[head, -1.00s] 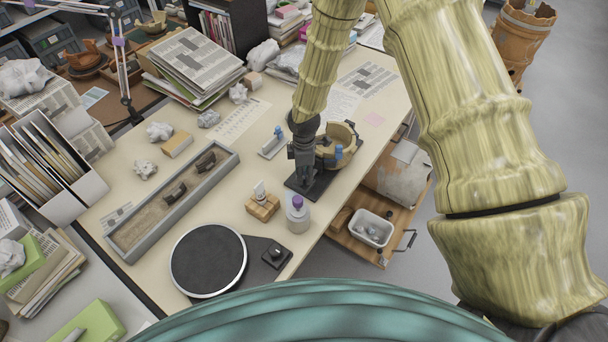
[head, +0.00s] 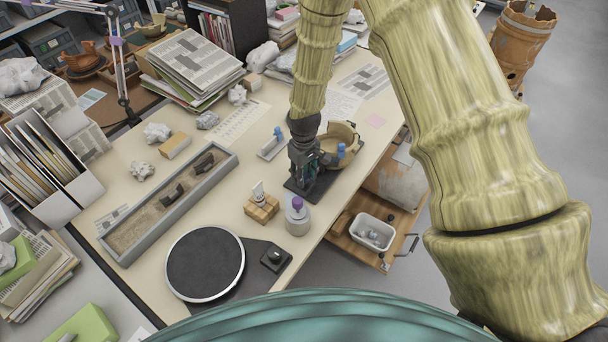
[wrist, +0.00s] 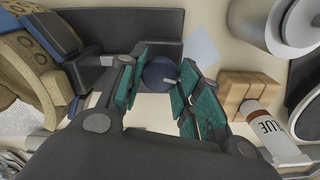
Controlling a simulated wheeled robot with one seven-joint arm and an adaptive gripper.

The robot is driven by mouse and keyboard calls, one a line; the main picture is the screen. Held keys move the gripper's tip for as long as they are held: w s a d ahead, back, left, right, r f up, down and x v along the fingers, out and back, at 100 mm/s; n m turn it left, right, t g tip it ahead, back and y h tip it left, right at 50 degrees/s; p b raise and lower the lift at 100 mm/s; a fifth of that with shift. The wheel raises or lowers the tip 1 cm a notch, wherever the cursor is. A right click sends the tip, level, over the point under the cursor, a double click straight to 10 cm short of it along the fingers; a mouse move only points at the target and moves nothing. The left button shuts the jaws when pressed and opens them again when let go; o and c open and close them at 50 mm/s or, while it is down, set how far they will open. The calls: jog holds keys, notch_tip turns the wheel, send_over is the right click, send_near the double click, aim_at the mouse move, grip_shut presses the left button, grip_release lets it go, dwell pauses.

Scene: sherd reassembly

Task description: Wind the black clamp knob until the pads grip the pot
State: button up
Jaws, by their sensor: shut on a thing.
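The black clamp knob (wrist: 160,73) shows round and dark, with a pale mark, between my fingertips in the wrist view. My gripper (wrist: 162,88) is shut on it with its teal pads at either side. In the head view my gripper (head: 305,160) points down over the dark clamp base (head: 314,188) and hides the knob. The tan pot (head: 340,133) stands just beyond, with a blue pad (head: 341,151) at its near side. In the wrist view the pot (wrist: 22,80) is at the left, beside blue clamp parts (wrist: 48,35). I cannot tell whether the pads touch it.
A purple-capped bottle (head: 297,218) and a wooden block (head: 262,209) holding a glue tube (head: 258,190) stand close to the clamp. A turntable (head: 205,264) is nearer me. A long sand tray (head: 128,257) with dark sherds lies left. An open drawer (head: 346,246) juts out right.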

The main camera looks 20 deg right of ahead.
aim_at(304, 176)
jog(key=m, duration=0.7)
jog(key=shift+b, duration=0.35)
dwell(0.4)
jog(key=o, duration=1)
jog(key=shift+o, duration=0.2)
notch_tip(304, 176, up, 12)
dwell(0.3)
